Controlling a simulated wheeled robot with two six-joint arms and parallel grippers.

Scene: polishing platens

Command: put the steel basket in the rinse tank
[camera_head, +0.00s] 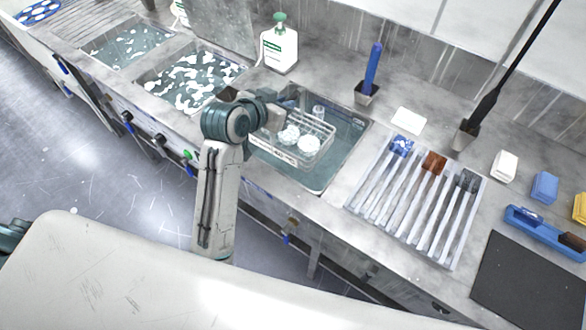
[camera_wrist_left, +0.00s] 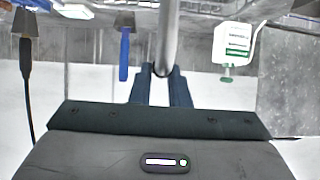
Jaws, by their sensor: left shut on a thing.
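The steel basket (camera_head: 318,157) is a wire basket with clear, round pieces in it. It appears over the rightmost tank (camera_head: 343,166), which holds clear water without foam and looks like the rinse tank. The basket's near left corner overlaps the tank's front rim in the picture; I cannot tell how high its bottom is. My left gripper (camera_head: 276,112) is at the basket's far left side, shut on its handle. In the left wrist view the two fingers (camera_wrist_left: 162,76) close around a grey bar (camera_wrist_left: 168,35), the handle. My right gripper is not in view.
Two foamy tanks (camera_head: 195,80) lie to the left. A white pump bottle (camera_head: 279,48) and a blue-handled tool in a holder (camera_head: 368,88) stand behind. A slotted rack (camera_head: 415,205) is right of the clear tank. A dark mat (camera_head: 530,280) lies farther right.

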